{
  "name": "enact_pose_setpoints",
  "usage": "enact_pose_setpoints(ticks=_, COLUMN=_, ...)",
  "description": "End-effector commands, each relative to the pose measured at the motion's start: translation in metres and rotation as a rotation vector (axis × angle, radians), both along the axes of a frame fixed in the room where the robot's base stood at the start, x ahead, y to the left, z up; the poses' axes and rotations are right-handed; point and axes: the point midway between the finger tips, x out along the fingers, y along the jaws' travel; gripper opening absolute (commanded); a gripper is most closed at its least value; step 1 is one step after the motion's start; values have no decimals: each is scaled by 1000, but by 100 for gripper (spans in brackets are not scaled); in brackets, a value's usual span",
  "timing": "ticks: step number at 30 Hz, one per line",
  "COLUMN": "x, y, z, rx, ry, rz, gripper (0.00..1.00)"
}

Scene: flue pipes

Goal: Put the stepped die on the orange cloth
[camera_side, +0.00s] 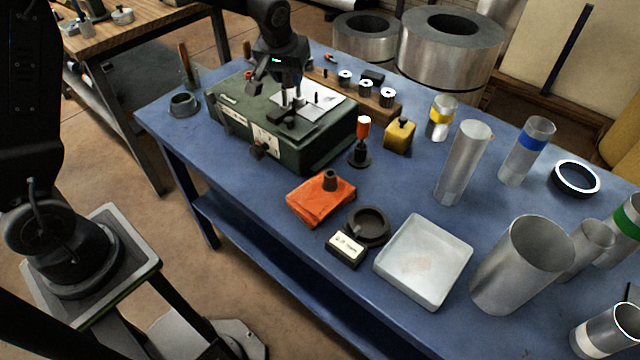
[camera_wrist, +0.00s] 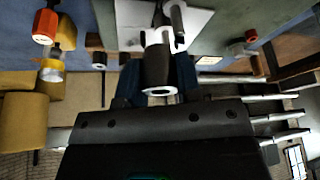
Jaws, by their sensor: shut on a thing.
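My gripper (camera_side: 290,88) is over the green box-shaped machine, above the white sheet on its top. It is shut on a dark piece with a bright ring at its near end, which I take for the stepped die (camera_wrist: 157,66); it shows between the fingers in the wrist view. In the side view the die is too small and covered to make out clearly. The orange cloth (camera_side: 307,204) lies folded on the blue bench, in front of the machine. A small dark tapered piece (camera_side: 330,181) stands on the cloth.
The green machine (camera_side: 262,140) carries the white sheet (camera_side: 322,97) with small dark parts. A red-topped tool (camera_side: 362,140) and yellow block (camera_side: 400,136) stand between machine and pipes. A dark round dish (camera_side: 368,226), labelled box (camera_side: 347,248) and pale tray (camera_side: 445,252) lie right of the cloth.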

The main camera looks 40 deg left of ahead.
Motion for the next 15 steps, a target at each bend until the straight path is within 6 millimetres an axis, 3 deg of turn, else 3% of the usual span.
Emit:
enact_pose_setpoints(ticks=3, x=-40, y=-17, z=-15, rx=3, ry=-2, rz=-5, gripper=3)
enact_pose_setpoints(ticks=9, x=-95, y=-35, z=-38, rx=-7, ry=-5, rz=-12, gripper=3)
enact_pose_setpoints(ticks=15, x=-124, y=-43, z=-49, rx=-16, ry=-4, rz=-19, gripper=3)
